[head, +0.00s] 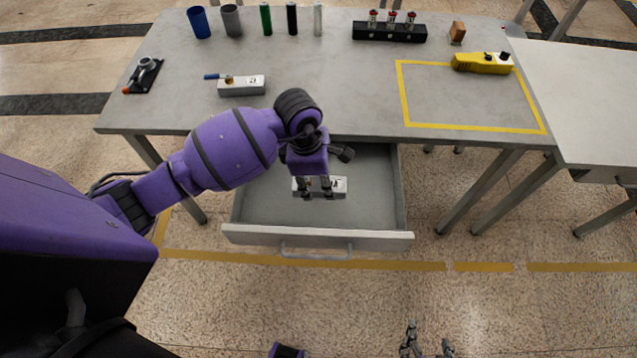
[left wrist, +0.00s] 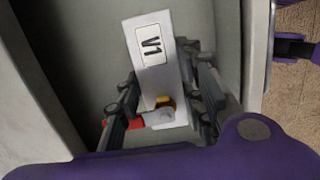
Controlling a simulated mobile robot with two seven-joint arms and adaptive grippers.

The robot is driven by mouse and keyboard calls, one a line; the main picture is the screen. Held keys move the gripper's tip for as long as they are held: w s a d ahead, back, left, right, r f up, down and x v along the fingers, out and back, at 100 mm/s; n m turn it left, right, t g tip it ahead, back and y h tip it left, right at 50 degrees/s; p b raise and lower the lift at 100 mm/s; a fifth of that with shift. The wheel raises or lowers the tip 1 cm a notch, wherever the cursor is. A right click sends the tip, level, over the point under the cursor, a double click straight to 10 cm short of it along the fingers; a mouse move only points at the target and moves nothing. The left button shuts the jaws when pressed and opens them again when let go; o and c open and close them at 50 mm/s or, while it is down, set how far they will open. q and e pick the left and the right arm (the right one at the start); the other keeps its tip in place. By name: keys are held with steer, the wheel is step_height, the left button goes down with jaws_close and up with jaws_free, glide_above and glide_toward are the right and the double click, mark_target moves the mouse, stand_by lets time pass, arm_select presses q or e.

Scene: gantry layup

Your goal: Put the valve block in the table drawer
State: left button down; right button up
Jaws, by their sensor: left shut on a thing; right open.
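The valve block (head: 341,186) is a pale grey block inside the open table drawer (head: 316,236). In the left wrist view the block (left wrist: 150,45) shows a "V1" label, a brass fitting and a red lever. My left gripper (head: 317,191) reaches down into the drawer and is shut on the block, one finger on each side. I cannot tell whether the block touches the drawer floor. My right gripper (head: 428,346) is open and empty at the bottom of the head view, in front of the drawer.
A similar block with a blue lever (head: 242,88) lies on the grey table (head: 310,62) above the drawer. A black clamp-like tool (head: 146,75), several cylinders, a black rack (head: 389,32) and a yellow device (head: 482,64) also stand there. The drawer floor around the block is bare.

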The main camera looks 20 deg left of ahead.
mark_target(319, 179)
arm_select(q)
steer(key=w+f, duration=0.2)
steer(key=f, duration=0.1)
steer(key=shift+w+a, duration=0.3)
steer(key=shift+a, duration=0.05)
steer(key=shift+w+f, duration=0.1)
steer(key=shift+f, duration=1.55)
steer(key=shift+f, duration=0.1)
steer(key=c, duration=1.2)
jaws_free()
steer(key=shift+f, duration=0.1)
steer(key=r, duration=0.4)
steer(key=a+r, duration=0.1)
steer(key=r, duration=0.7)
steer(key=shift+s+a+r, duration=0.1)
steer(key=shift+s+a, duration=0.2)
steer(key=shift+a, duration=0.1)
